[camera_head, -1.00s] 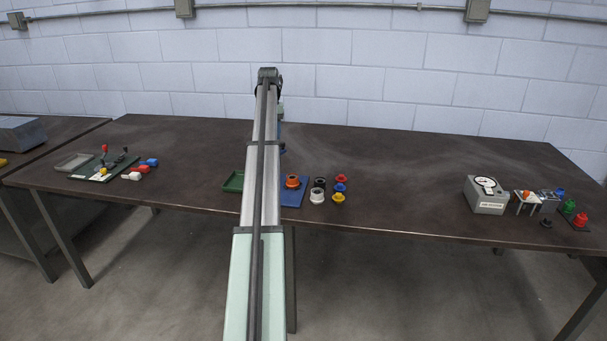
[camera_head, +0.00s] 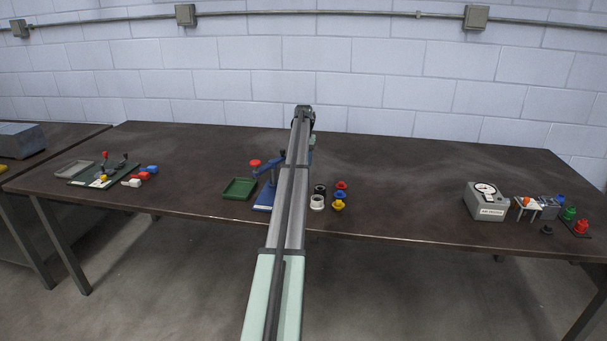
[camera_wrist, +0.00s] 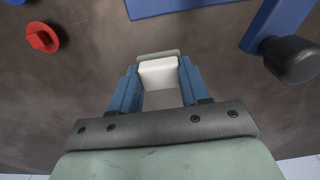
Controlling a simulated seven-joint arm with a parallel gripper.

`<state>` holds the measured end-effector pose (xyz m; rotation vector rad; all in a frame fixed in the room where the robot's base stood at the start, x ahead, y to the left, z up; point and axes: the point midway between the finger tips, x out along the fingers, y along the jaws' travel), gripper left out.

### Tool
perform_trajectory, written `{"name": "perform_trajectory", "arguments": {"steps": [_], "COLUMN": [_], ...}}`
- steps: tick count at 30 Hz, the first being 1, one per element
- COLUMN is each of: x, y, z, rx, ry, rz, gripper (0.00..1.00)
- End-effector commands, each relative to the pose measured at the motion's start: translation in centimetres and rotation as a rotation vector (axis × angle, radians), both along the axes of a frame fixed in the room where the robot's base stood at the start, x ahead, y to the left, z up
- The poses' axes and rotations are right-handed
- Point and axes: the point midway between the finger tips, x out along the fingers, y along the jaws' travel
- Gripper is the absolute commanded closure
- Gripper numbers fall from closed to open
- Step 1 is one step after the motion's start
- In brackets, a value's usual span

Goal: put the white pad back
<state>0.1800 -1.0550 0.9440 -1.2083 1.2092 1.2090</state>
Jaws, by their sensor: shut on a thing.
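My gripper (camera_wrist: 158,88) has blue fingers, which are closed on both sides of a white pad (camera_wrist: 158,73) in the wrist view. The pad is blocky, with a wider greyish rim at its far side. The wrist view shows dark table behind the pad, but not clearly how high it is held. In the camera_head view my arm hides the pad and fingertips. A blue stand with a red knob (camera_head: 255,163) is just left of my arm there. Its blue base (camera_head: 264,199) is partly hidden; a blue plate (camera_wrist: 185,5) shows at the top of the wrist view.
In the wrist view a dark knob (camera_wrist: 290,60) on a blue bar is right of my gripper, and a red piece (camera_wrist: 42,37) is at left. A green tray (camera_head: 240,188) and several small coloured pieces (camera_head: 340,194) flank my arm. A gray gauge box (camera_head: 486,200) is further right.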

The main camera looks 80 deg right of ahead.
Motion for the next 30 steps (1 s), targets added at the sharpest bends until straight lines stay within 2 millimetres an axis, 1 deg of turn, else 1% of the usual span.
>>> {"name": "perform_trajectory", "arguments": {"steps": [1, 3, 10, 16, 29, 30], "x": [0.0, 0.0, 0.0, 0.0, 0.0, 0.0], "y": [0.1, 0.1, 0.1, 0.1, 0.0, 0.0], "z": [-0.9, -1.8, -3.5, -5.9, -6.4, -6.4], "rx": [0.001, 0.000, 0.001, 0.000, 0.000, 0.000], "ry": [0.000, 0.000, 0.000, 0.000, 0.000, 0.000], "rz": [0.000, 0.000, 0.001, 0.001, 0.001, 0.001], "gripper": [0.83, 0.83, 0.83, 0.83, 0.83, 0.51]}}
